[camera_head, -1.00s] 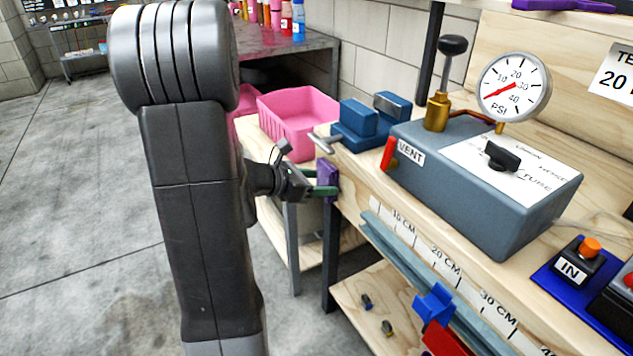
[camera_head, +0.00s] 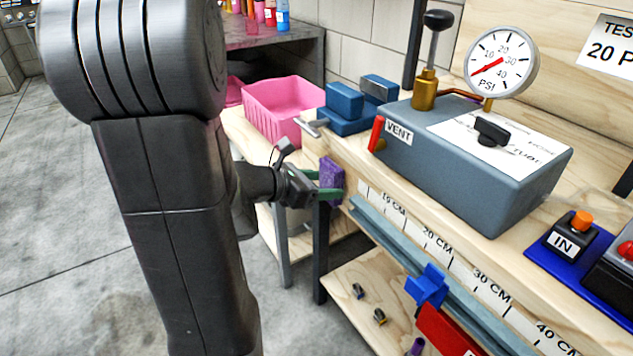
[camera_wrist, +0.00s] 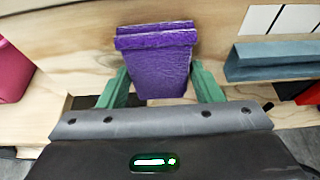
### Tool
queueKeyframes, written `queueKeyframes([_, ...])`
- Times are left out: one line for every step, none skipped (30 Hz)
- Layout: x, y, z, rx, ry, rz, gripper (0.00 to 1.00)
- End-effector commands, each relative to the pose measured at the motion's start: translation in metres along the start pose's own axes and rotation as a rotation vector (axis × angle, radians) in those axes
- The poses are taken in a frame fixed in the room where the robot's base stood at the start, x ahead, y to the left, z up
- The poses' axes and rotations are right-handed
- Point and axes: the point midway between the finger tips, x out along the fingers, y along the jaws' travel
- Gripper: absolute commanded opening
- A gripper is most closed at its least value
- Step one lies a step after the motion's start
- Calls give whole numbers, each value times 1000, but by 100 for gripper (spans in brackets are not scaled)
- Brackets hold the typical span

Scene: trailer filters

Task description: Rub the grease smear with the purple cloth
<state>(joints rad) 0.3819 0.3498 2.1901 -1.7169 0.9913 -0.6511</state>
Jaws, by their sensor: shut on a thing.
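The purple cloth (camera_head: 331,179) is a folded, thick pad. My gripper (camera_head: 328,186) is shut on it, with a green finger on either side. The cloth is near the front edge of the wooden bench, left of the ruler strip. In the wrist view the cloth (camera_wrist: 157,62) stands between the green fingers (camera_wrist: 160,88), in front of the wooden board. I cannot tell whether it touches the wood. I cannot make out the grease smear in either view.
A blue vise (camera_head: 347,108) and a grey test box (camera_head: 470,165) with a gauge stand on the bench. A pink bin (camera_head: 285,108) is at the left. A blue-grey rail (camera_head: 400,238) runs below the ruler strip (camera_head: 437,243). Small parts lie on the lower shelf (camera_head: 345,305).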

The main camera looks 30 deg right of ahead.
Motion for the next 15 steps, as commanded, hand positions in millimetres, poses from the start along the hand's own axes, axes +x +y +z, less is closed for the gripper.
queueKeyframes([0, -1, -1, 1, -1, -1, 41])
queueKeyframes([-1, -1, -1, 1, 0, 0, 41])
queueKeyframes([-2, 0, -1, 0, 0, -1, 41])
queueKeyframes([-2, 0, 0, 0, 0, -1, 41])
queueKeyframes([-2, 1, 0, 0, 0, 0, 41])
queueKeyframes([-2, 3, 0, 0, 0, 0, 41])
queueKeyframes([-2, 4, 0, -1, 0, 0, 41])
queueKeyframes([-1, 6, 0, -1, 0, 1, 41])
queueKeyframes([-1, 10, 1, -1, -1, 2, 41])
queueKeyframes([-1, 12, 1, -1, -1, 2, 41])
queueKeyframes([-1, 15, 1, -1, 0, 1, 41])
queueKeyframes([0, 18, 1, -2, 0, 0, 41])
queueKeyframes([0, 21, 1, -1, 0, 0, 41])
queueKeyframes([0, 24, 1, -1, -1, 0, 41])
queueKeyframes([0, 27, 2, -1, -1, 0, 41])
